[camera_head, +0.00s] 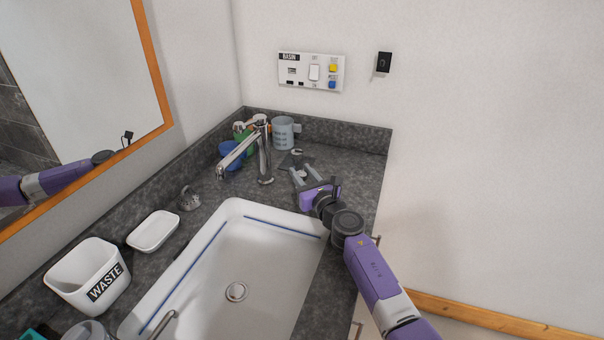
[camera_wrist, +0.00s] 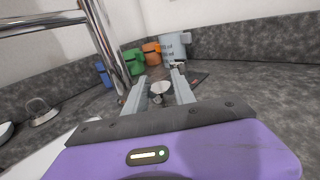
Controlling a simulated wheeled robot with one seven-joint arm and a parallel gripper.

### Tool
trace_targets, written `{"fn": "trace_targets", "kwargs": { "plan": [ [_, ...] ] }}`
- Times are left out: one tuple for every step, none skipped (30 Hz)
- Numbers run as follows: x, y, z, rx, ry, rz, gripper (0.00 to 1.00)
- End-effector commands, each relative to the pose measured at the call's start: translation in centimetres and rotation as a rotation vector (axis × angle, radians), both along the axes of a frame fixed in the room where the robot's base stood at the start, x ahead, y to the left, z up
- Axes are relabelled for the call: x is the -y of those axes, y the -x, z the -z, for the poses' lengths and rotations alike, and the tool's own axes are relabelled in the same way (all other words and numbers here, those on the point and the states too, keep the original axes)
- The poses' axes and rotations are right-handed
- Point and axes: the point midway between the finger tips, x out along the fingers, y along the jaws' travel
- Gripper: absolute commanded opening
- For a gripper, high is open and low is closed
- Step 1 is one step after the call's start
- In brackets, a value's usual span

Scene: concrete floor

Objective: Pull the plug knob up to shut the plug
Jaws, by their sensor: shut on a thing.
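The plug knob (camera_wrist: 160,88) is a small round metal piece on the dark counter beside the tap, seen between my fingers in the wrist view. My gripper (camera_head: 301,169) reaches over the counter behind the basin's right back corner. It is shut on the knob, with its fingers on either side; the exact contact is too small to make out. In the wrist view, my gripper (camera_wrist: 159,77) points toward the back wall. The round metal plug (camera_head: 236,291) is in the basin floor; its height is hard to judge.
The chrome tap (camera_head: 264,155) stands just left of my gripper. A grey mug (camera_head: 283,133), a blue cup (camera_head: 231,155) and a small metal piece (camera_head: 297,152) are behind. A waste bin (camera_head: 88,275) and soap dish (camera_head: 153,231) line the left. The basin (camera_head: 275,265) is empty.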

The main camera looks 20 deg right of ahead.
Motion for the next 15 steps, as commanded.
{"fn": "trace_targets", "kwargs": {
  "plan": [
    [0.0, 0.0, -0.9, 0.0, 0.0, 0.0, 0.0],
    [0.0, 0.0, -1.2, 0.001, 0.001, -0.001, 0.0],
    [0.0, 0.0, -1.7, 0.001, 0.001, -0.001, 0.0],
    [0.0, 0.0, -2.0, 0.001, 0.001, 0.0, 0.0],
    [0.0, 0.0, -2.3, 0.001, 0.001, 0.0, 0.0],
    [0.0, 0.0, -2.6, 0.001, 0.001, 0.0, 0.0],
    [0.1, 0.0, -2.8, 0.001, 0.001, 0.0, 0.0],
    [0.1, 0.0, -2.8, 0.001, 0.001, 0.001, 0.0],
    [0.0, 0.0, -2.8, 0.001, 0.001, 0.0, 0.0],
    [0.0, 0.0, -2.8, 0.001, 0.001, 0.0, 0.0],
    [0.0, 0.0, -2.8, 0.001, 0.001, 0.0, 0.0],
    [0.0, 0.0, -2.7, 0.002, 0.001, 0.0, 0.0],
    [0.0, 0.0, -2.8, 0.003, 0.001, 0.0, 0.0],
    [0.0, 0.0, -2.8, 0.003, 0.001, 0.0, 0.0],
    [0.0, 0.0, -2.8, 0.003, 0.0, 0.0, 0.0]
  ]
}}
